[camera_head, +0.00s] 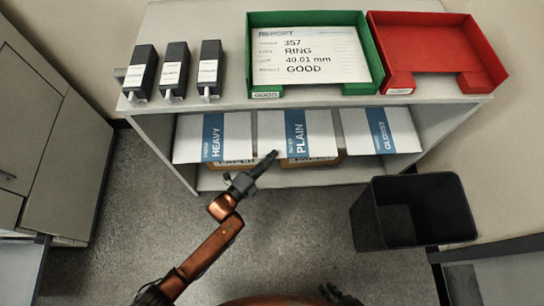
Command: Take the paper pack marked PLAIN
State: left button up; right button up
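The paper pack marked PLAIN (318,132) is white with a blue label band. It lies in the middle of the shelf below the top, between the HEAVY pack (238,135) and the GLOSSY pack (355,128). My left gripper (272,156) points up and right, its tip overlapping the PLAIN pack's lower left edge in the picture. I cannot tell whether it touches. Its fingers show as one dark bar, so their opening is unclear. Dark parts of my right gripper (340,295) show at the bottom edge, mostly cut off.
On the shelf unit's top (225,103) stand several dark boxes (174,68), a green tray (376,60) holding a report sheet (308,55), and a red tray (430,30). A black bin (375,225) stands at right. Cabinets (60,130) line the left. Floor between is clear.

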pick_arm(q)
grip_shut()
dwell(0.5)
